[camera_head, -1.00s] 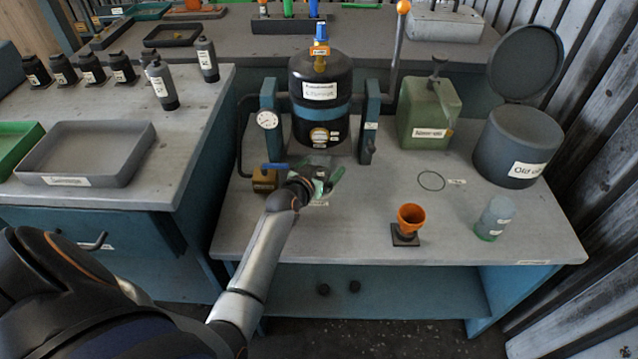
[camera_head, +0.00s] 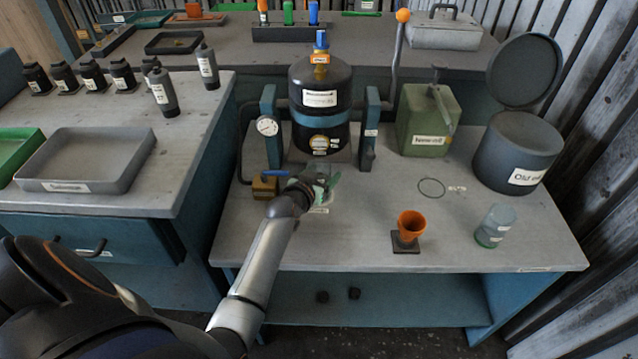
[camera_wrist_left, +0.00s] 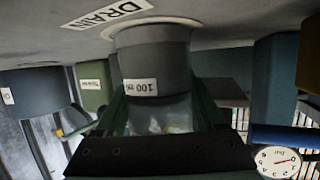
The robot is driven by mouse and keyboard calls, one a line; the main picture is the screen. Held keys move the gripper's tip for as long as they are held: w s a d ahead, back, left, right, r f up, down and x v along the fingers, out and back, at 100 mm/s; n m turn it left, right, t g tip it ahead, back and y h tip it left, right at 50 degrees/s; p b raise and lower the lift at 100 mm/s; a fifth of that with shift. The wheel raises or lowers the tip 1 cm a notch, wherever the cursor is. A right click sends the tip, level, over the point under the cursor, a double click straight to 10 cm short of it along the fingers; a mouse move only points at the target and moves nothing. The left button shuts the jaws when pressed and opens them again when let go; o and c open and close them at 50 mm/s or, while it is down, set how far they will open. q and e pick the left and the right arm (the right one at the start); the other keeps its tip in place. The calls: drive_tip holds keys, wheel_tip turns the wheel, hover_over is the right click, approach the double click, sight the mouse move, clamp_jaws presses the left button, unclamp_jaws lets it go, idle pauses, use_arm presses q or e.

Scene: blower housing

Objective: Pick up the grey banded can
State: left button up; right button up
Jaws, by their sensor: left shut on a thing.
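A grey can (camera_wrist_left: 150,55) with a white label reading 100 fills the middle of the left wrist view, which shows the bench upside down. Its part nearer the gripper looks paler and see-through. My left gripper (camera_wrist_left: 160,115) is shut on it, one green finger on each side. In the head view the left gripper (camera_head: 322,186) is at the bench below the black tank, and the can is mostly hidden by the hand. The can is at the DRAIN label (camera_wrist_left: 107,14), over a pale ring; I cannot tell whether it touches the bench. My right gripper is not in view.
The black blue-banded tank (camera_head: 321,90) stands behind the hand, with a brass valve (camera_head: 264,187) left. An orange cup (camera_head: 411,224), a clear green-bottomed cup (camera_head: 494,226), a green canister (camera_head: 428,120) and a grey open-lidded drum (camera_head: 516,150) stand right. The bench front centre is clear.

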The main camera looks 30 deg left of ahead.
use_arm(q)
drive_tip(key=shift+c, duration=1)
